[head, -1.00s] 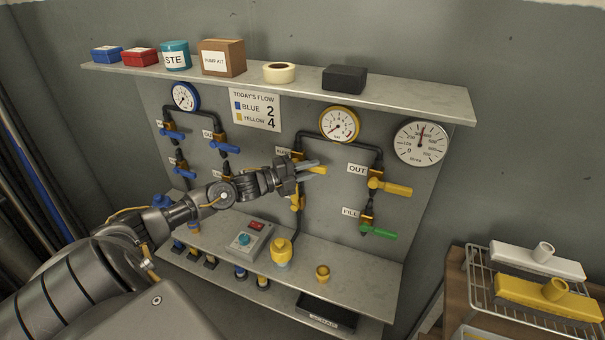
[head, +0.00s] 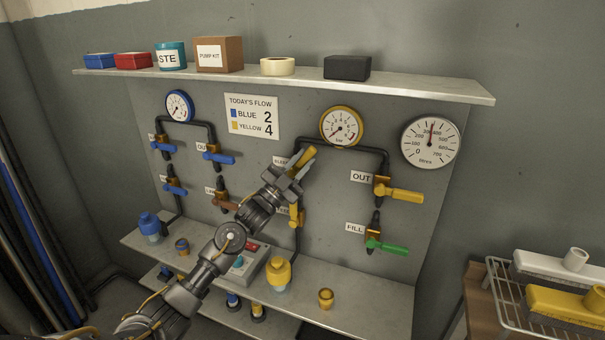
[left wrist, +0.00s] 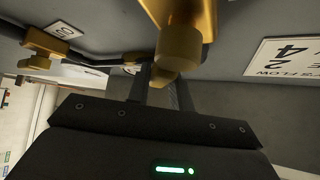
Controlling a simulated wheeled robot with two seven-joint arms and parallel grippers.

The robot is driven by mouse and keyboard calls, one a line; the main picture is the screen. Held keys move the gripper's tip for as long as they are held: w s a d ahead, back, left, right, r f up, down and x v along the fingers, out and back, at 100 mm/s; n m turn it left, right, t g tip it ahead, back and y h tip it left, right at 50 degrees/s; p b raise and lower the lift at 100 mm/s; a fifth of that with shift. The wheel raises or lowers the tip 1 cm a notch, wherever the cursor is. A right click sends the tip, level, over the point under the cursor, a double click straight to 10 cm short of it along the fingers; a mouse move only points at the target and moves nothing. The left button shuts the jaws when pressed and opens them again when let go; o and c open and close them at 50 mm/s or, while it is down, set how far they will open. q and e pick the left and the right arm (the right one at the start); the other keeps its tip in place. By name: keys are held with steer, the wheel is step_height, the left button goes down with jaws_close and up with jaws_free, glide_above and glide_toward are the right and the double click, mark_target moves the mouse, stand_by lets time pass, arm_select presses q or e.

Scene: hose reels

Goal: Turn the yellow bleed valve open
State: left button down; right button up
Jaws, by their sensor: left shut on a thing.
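The yellow valve with the partly hidden label (head: 280,161) is on the left leg of the yellow gauge's pipe. Its yellow handle (head: 310,153) points up and to the right. My left gripper (head: 299,168) is shut on this handle, with the fingers either side of it. The valve's body is mostly hidden behind the gripper in the head view. My right gripper is not in view.
The yellow gauge (head: 341,127) is close to the right of the handle. Another yellow handle (head: 294,217) hangs just below my gripper. The OUT handle (head: 405,195) and green FILL handle (head: 393,248) are further right. A shelf (head: 430,90) juts out above.

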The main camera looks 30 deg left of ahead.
arm_select(q)
steer(key=shift+s+a+r+n+t+y+b, duration=0.2)
steer(key=shift+a+n+t+y, duration=0.45)
steer(key=shift+n+y, duration=1.7)
steer(key=shift+w+a+r+n+t+y+b, duration=0.1)
steer(key=shift+a+n+t+y+b, duration=0.45)
steer(key=shift+n+y, duration=1.8)
steer(key=shift+s+a+r+n+t+y, duration=0.15)
steer(key=shift+a+n+t+y, duration=0.5)
steer(key=shift+n+y, duration=1.7)
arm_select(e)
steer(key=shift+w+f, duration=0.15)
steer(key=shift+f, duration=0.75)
arm_select(q)
steer(key=shift+w+d+n+t+h, duration=0.1)
steer(key=shift+d+n+t+h, duration=0.2)
steer(key=shift+n, duration=0.55)
steer(key=shift+a, duration=0.1)
steer(key=c, duration=1.2)
jaws_free()
steer(key=shift+c, duration=0.2)
